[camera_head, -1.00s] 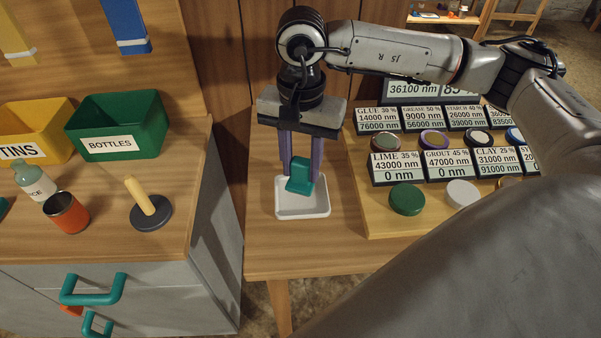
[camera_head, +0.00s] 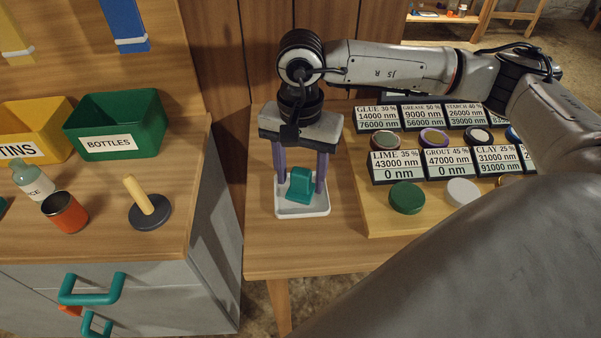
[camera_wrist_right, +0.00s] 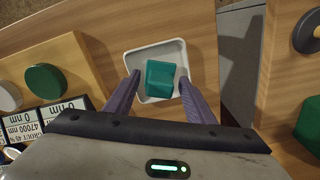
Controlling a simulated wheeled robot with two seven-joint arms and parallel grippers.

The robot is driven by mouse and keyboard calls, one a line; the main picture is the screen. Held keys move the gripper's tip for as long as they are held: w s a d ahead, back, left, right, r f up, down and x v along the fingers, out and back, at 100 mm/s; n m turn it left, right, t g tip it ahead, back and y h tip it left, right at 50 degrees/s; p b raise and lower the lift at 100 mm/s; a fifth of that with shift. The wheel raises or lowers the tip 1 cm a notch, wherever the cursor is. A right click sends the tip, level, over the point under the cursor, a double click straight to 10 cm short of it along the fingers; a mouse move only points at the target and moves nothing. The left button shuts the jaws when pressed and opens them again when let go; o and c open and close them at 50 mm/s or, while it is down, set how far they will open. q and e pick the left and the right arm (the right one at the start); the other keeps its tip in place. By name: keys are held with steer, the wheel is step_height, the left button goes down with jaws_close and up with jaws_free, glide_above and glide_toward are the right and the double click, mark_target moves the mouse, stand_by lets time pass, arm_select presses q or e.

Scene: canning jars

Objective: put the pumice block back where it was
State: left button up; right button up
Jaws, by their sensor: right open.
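A teal block (camera_head: 300,187), the only block in view and so taken as the pumice block, rests in a small white tray (camera_head: 287,211) on the wooden table. It has a wider base and a narrower upper part. My right gripper (camera_head: 301,178) points down over it, open, with one purple finger on each side. In the right wrist view the teal block (camera_wrist_right: 160,78) sits inside the white tray (camera_wrist_right: 146,58), between the open fingertips (camera_wrist_right: 158,84), with gaps beside it. My left gripper is not in view.
Right of the tray is a wooden board (camera_head: 375,221) with labelled displays and round lids, including a green one (camera_head: 407,198). Across a gap on the left, a cabinet top bears a peg on a dark base (camera_head: 150,216), an orange cup (camera_head: 66,213) and a green bin (camera_head: 120,149).

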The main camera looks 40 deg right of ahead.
mark_target(301, 174)
step_height(301, 174, up, 12)
steer(key=shift+r, duration=0.25)
steer(key=shift+s+f, duration=0.1)
stand_by(0.6)
